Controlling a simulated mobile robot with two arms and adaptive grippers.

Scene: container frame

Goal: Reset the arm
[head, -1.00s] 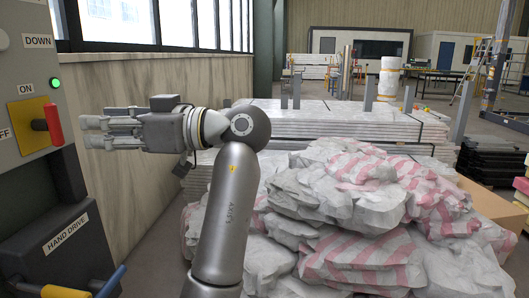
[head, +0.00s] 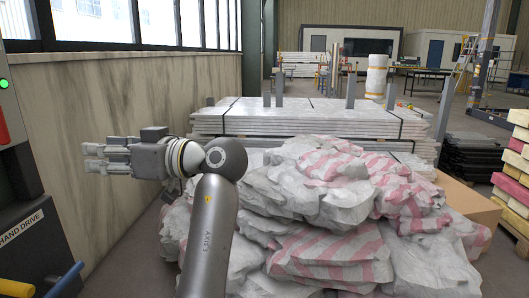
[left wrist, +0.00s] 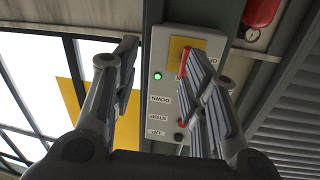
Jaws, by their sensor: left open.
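My left arm (head: 212,235) rises from the bottom of the head view and bends to the left. Its gripper (head: 88,158) points left, in front of the marbled wall panel, and is open with nothing between the fingers. In the left wrist view the two fingers of the left gripper (left wrist: 160,90) stand apart. Beyond them is a grey control box (left wrist: 165,120) with a green light, a yellow plate and labels that include DOWN and STOP. The right finger covers part of the box. My right gripper is not in view.
A pile of grey and pink-striped sacks (head: 330,205) fills the floor ahead. Strapped stacked boards (head: 310,122) lie behind it. The HAND DRIVE box (head: 32,245) is at the left edge. A cardboard box (head: 470,208) and stacked coloured beams (head: 515,170) stand at the right.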

